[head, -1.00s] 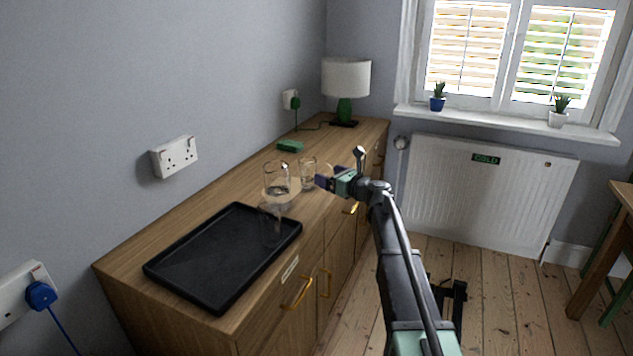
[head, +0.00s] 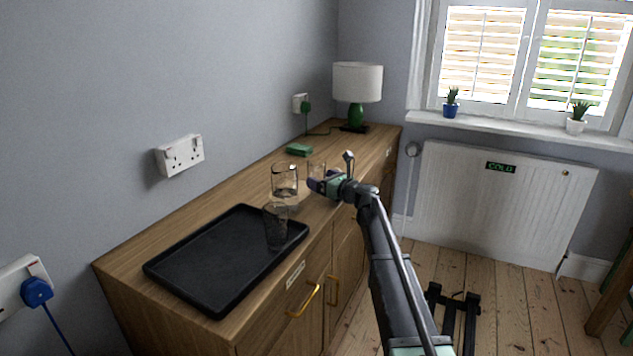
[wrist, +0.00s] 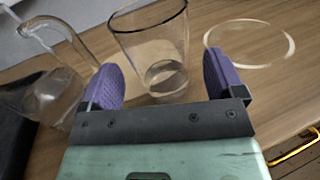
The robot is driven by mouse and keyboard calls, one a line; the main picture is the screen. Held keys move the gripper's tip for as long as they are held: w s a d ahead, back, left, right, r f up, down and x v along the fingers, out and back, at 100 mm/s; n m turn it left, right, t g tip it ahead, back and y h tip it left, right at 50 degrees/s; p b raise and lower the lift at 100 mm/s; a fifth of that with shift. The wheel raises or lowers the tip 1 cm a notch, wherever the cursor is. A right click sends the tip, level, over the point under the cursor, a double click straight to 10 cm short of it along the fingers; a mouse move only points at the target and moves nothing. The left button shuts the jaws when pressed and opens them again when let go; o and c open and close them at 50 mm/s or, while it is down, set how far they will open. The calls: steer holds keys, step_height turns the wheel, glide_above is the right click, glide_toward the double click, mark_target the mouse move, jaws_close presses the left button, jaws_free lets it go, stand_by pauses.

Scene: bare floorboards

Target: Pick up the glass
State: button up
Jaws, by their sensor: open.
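In the wrist view a clear glass (wrist: 148,45) stands upright on the wood, with water-like clear contents low inside. It shows between and beyond the two purple fingers of my open gripper (wrist: 160,82); no hold on it is visible. In the head view my gripper (head: 316,187) is low over the sideboard, just right of a clear glass (head: 285,180). A third glass (head: 275,225) stands on the black tray. I cannot tell for certain which of these is between the fingers.
The black tray (head: 215,265) covers the near end of the sideboard (head: 235,190). Another transparent vessel (wrist: 50,85) is close beside the left finger. A pale ring (wrist: 250,43) shows on the wood at right. A green box (head: 299,149) and lamp (head: 357,85) stand farther back.

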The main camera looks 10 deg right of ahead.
mark_target(322, 178)
steer(key=x, duration=0.3)
steer(key=c, duration=1.2)
steer(key=shift+r, duration=0.15)
step_height(322, 178, up, 20)
steer(key=p, duration=2)
steer(key=shift+f, duration=0.2)
